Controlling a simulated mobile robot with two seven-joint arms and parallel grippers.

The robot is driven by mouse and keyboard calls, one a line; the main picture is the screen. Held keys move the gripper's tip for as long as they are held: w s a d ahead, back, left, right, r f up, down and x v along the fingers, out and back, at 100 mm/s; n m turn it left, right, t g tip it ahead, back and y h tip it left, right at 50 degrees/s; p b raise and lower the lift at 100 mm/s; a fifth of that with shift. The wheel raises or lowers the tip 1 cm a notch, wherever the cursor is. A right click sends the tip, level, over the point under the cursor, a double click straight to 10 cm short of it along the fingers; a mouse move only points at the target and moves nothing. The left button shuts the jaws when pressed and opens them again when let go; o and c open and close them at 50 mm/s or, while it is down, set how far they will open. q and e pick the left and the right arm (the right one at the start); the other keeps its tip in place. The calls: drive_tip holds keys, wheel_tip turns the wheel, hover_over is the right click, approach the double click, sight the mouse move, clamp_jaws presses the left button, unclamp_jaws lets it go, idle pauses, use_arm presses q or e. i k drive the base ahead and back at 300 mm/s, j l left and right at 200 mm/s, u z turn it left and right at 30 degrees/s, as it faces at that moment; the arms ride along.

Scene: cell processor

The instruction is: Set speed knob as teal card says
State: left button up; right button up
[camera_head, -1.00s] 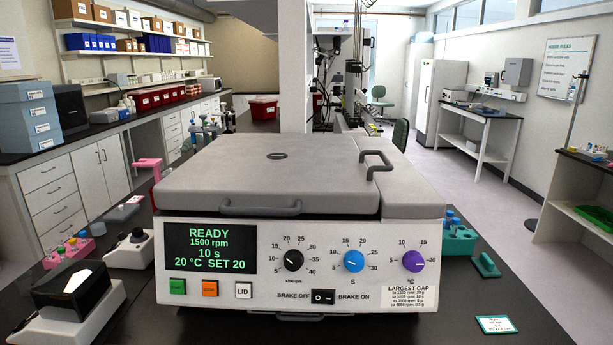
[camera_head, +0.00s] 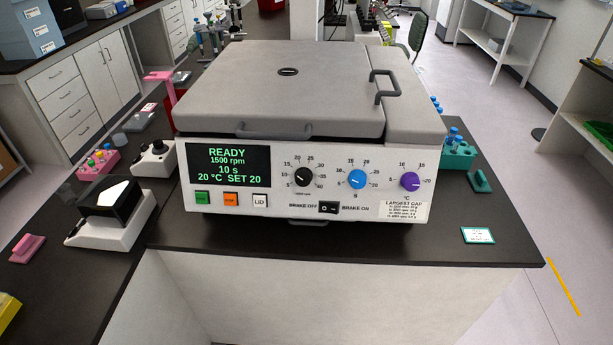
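The centrifuge (camera_head: 280,100) stands on the dark bench with its grey lid shut. Its display (camera_head: 229,166) reads READY, 1500 rpm, 10 s, 20 °C SET 20. The black speed knob (camera_head: 303,177) is the leftmost of three knobs, on a scale in x100 rpm. The blue time knob (camera_head: 357,179) is in the middle and the purple temperature knob (camera_head: 409,181) is at the right. A small teal-bordered card (camera_head: 478,236) lies flat on the bench, right of the centrifuge; its writing is too small to read. Neither gripper is in view.
A teal tube rack (camera_head: 458,157) and a teal block (camera_head: 480,182) stand right of the centrifuge. A pink rack (camera_head: 98,163), a white device with a black top (camera_head: 110,205) and a small mixer (camera_head: 154,160) stand left. The bench strip before the centrifuge is clear.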

sight(303, 175)
drive_tip(key=i+l+z, duration=0.2)
drive_tip(key=z, duration=0.15)
drive_tip(key=i+l+z, duration=0.2)
drive_tip(key=z, duration=0.15)
drive_tip(key=i+l+z, duration=0.1)
drive_tip(key=z, duration=0.25)
drive_tip(key=i, duration=0.1)
